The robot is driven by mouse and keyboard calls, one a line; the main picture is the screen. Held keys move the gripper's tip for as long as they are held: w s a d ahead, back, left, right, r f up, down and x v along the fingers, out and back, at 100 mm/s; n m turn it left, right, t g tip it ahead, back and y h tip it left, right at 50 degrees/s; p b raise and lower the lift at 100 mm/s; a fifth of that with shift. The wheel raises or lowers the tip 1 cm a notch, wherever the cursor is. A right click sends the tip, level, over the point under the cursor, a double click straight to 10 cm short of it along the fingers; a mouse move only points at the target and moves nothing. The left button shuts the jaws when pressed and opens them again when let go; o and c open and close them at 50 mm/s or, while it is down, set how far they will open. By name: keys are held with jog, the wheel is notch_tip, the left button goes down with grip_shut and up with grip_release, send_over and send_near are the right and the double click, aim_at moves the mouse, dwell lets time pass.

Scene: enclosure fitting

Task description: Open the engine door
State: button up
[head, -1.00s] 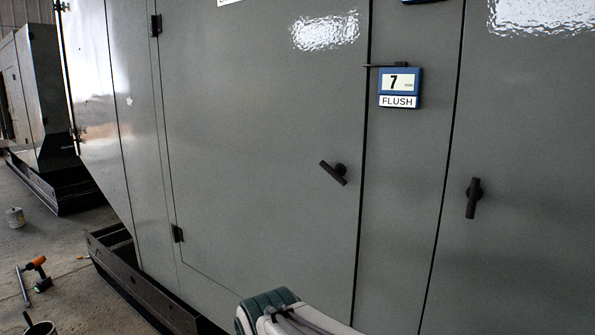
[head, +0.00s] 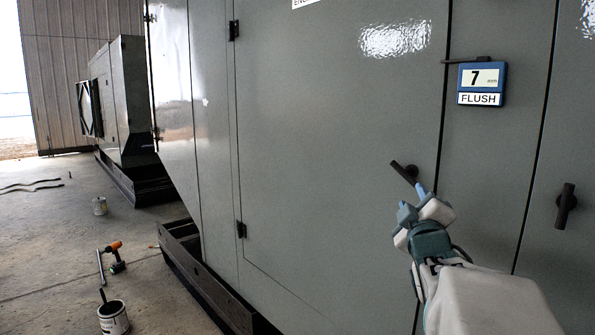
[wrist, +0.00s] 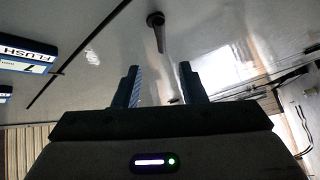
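The engine door (head: 330,130) is a large grey panel, shut flush, with dark hinges on its left edge. A cut-off label at its top reads "EN". Its black T-handle (head: 403,172) sits near the right edge, tilted down to the right. The handle also shows in the wrist view (wrist: 158,32), beyond and between my fingers. My gripper (head: 421,190) is just below and right of the handle in the head view. In the wrist view my gripper (wrist: 158,85) is open, with a gap between its fingers and nothing in it. Contact with the handle is not visible.
A blue gauge (head: 482,83) reading "7" and "FLUSH" hangs right of the door. Another panel has an upright handle (head: 565,206).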

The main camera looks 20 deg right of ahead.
aim_at(404, 174)
jog(key=p+x, duration=0.3)
jog(key=x, duration=1)
jog(key=shift+w+r+p, duration=0.1)
jog(key=shift+w+p, duration=0.05)
jog(key=shift+p, duration=0.25)
grip_shut()
jog(key=shift+d, duration=0.1)
